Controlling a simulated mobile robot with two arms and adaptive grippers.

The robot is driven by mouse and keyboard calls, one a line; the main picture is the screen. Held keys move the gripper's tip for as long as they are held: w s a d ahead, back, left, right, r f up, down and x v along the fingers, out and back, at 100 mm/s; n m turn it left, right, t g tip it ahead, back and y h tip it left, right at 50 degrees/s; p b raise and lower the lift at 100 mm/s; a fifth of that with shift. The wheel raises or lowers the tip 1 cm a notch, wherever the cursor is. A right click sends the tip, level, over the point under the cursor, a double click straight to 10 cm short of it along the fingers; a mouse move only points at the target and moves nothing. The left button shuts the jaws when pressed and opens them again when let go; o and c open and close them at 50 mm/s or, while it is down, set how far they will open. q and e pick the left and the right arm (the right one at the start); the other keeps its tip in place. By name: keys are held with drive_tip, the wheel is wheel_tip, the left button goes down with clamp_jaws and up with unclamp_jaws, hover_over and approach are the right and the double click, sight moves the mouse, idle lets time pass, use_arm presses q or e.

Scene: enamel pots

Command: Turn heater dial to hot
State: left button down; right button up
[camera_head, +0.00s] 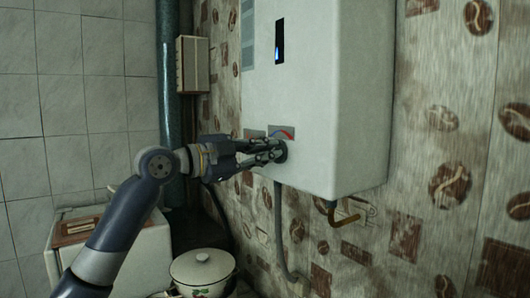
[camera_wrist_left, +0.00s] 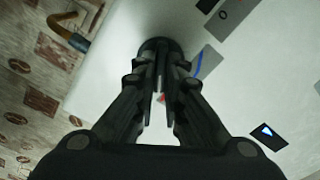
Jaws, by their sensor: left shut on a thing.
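The white water heater (camera_head: 335,90) hangs on the wall. Its dark round dial (camera_head: 281,152) sits low on the front, beside a label (camera_head: 283,132) with a red and blue arc. My left gripper (camera_head: 275,153) reaches in from the left and is shut on the dial. In the left wrist view, the gripper (camera_wrist_left: 160,72) has its fingers close together at the dark dial (camera_wrist_left: 157,47), on the heater's white face (camera_wrist_left: 120,80). The fingers hide part of the dial, so I cannot tell its setting. My right gripper is not in view.
A white lidded pot (camera_head: 202,268) stands below the heater. A white cabinet (camera_head: 140,250) is at the lower left. A dark vertical pipe (camera_head: 170,80) and a small wall box (camera_head: 192,64) are behind my arm. A brass pipe (camera_head: 340,214) and grey hose (camera_head: 280,230) hang below the heater.

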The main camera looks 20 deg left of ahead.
use_arm(q)
drive_tip(key=shift+f+m, duration=0.15)
drive_tip(key=shift+m, duration=0.25)
drive_tip(key=c, duration=1.7)
unclamp_jaws()
drive_tip(key=shift+s+a, duration=0.1)
drive_tip(key=v, duration=1.1)
drive_tip(key=shift+s+a, duration=0.3)
